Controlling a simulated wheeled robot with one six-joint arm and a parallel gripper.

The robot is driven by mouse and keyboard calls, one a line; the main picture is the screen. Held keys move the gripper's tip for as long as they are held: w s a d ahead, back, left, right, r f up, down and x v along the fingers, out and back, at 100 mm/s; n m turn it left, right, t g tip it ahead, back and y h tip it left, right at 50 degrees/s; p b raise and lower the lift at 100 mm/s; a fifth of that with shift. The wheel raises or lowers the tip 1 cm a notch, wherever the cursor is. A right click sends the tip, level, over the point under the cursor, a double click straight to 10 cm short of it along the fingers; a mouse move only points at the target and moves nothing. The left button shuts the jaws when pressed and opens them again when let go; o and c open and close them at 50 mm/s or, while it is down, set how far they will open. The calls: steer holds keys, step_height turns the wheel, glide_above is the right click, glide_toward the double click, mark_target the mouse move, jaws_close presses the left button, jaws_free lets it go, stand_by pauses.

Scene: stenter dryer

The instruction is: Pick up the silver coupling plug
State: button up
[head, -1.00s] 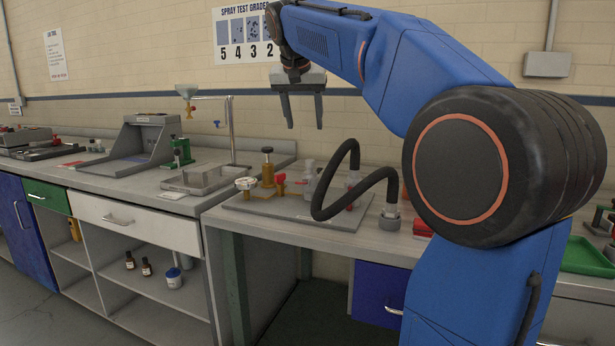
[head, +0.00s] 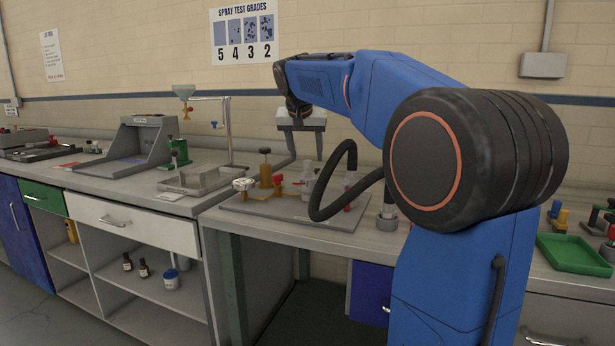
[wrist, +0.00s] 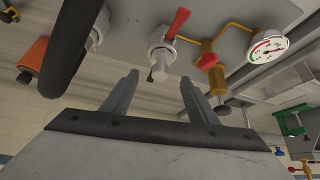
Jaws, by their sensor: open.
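My gripper (head: 302,158) is open and empty above the grey panel (head: 235,208) on the bench; its parted fingers also show in the wrist view (wrist: 159,82). A grey metal fitting (head: 388,215) stands upright on the bench at the black hose's right end, partly behind my arm. It may be the silver coupling plug; I cannot tell for sure. In the wrist view, a silver fitting (wrist: 161,58) with a red lever (wrist: 177,22) lies beyond the gap between the fingers, apart from them. Another silver fitting (wrist: 98,36) is left of it.
The looping black hose (head: 320,200) rises close to the right of my gripper. A brass valve (head: 265,178) and a gauge (wrist: 268,47) stand on the panel. A metal tray (head: 196,182) is to the left, and a green tray (head: 575,254) is at right.

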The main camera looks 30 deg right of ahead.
mark_target(308, 161)
steer(key=x, duration=0.5)
steer(key=shift+s+f, duration=0.1)
steer(key=shift+s, duration=0.05)
steer(key=c, duration=1.3)
